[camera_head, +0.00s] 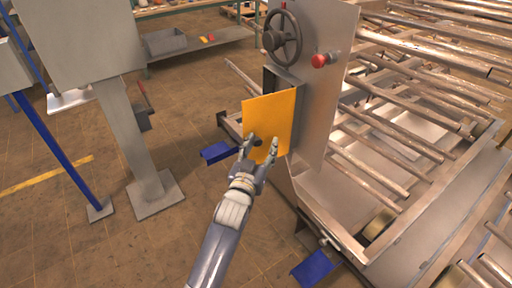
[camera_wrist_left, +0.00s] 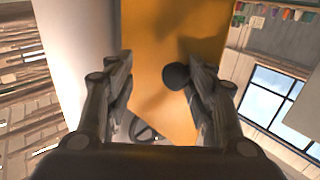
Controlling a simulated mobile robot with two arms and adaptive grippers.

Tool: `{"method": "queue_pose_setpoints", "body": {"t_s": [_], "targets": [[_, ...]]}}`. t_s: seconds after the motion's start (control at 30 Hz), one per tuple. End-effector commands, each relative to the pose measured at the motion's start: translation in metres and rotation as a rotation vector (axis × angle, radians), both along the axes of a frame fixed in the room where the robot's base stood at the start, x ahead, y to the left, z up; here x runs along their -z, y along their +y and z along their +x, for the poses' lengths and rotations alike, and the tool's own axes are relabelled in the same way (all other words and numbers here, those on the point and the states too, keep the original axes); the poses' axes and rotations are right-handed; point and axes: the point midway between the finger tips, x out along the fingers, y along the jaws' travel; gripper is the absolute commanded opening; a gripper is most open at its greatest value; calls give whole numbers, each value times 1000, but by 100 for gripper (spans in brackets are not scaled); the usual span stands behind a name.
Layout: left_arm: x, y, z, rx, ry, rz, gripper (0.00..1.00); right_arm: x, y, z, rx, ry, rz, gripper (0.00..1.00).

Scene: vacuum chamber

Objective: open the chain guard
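The chain guard (camera_head: 270,112) is a flat orange panel on the side of the grey machine. Its left edge stands out from the machine, with a dark gap behind its top. It also fills the middle of the left wrist view (camera_wrist_left: 165,35). A round black knob (camera_wrist_left: 177,77) sits on it. My left gripper (camera_head: 261,147) is at the panel's lower part, its fingers spread apart. In the left wrist view the knob lies between the fingers, close to the right one; I cannot tell whether they touch. My right gripper is not in view.
A dark handwheel (camera_head: 283,38) and a red button (camera_head: 319,61) are above the guard. Metal rollers (camera_head: 400,130) lie to the right. A grey pedestal (camera_head: 130,135) stands to the left, with open floor between it and the machine. Blue pedals (camera_head: 314,268) are low down.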

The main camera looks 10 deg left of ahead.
Motion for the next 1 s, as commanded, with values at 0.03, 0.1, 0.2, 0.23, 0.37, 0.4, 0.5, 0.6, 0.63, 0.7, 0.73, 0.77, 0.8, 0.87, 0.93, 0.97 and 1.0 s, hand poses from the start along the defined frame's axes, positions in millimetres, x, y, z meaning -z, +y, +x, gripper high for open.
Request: {"method": "queue_pose_setpoints", "body": {"t_s": [0.03,0.1,0.2,0.23,0.37,0.4,0.5,0.6,0.63,0.7,0.73,0.77,0.8,0.87,0.93,0.97,1.0], "targets": [[-10,-4,1,8,-23,-1,44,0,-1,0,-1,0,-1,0],[-11,-4,1,8,-23,0,44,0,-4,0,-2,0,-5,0],[-11,-4,1,8,-23,2,44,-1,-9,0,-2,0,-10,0],[-11,-4,1,7,-23,3,44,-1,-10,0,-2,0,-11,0],[-11,-4,1,7,-24,4,44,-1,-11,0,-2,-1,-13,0],[-11,-4,1,7,-24,4,44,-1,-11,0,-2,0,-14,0],[-11,-3,1,7,-25,5,44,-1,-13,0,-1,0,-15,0],[-11,-3,-2,7,-25,5,44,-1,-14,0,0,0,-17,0],[-11,-3,-4,7,-25,5,44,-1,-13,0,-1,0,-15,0],[-10,-2,-10,7,-24,5,44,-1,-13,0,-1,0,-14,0],[-10,-1,-14,6,-23,5,44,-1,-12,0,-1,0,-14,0],[-9,-1,-19,6,-22,5,44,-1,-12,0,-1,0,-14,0],[-9,1,-26,5,-20,5,44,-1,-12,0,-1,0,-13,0],[-6,3,-37,4,-16,4,44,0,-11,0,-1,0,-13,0],[-5,5,-50,3,-12,5,44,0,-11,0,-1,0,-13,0],[-4,6,-56,3,-11,5,44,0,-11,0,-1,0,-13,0],[-3,7,-63,2,-8,4,44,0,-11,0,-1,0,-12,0]]}}
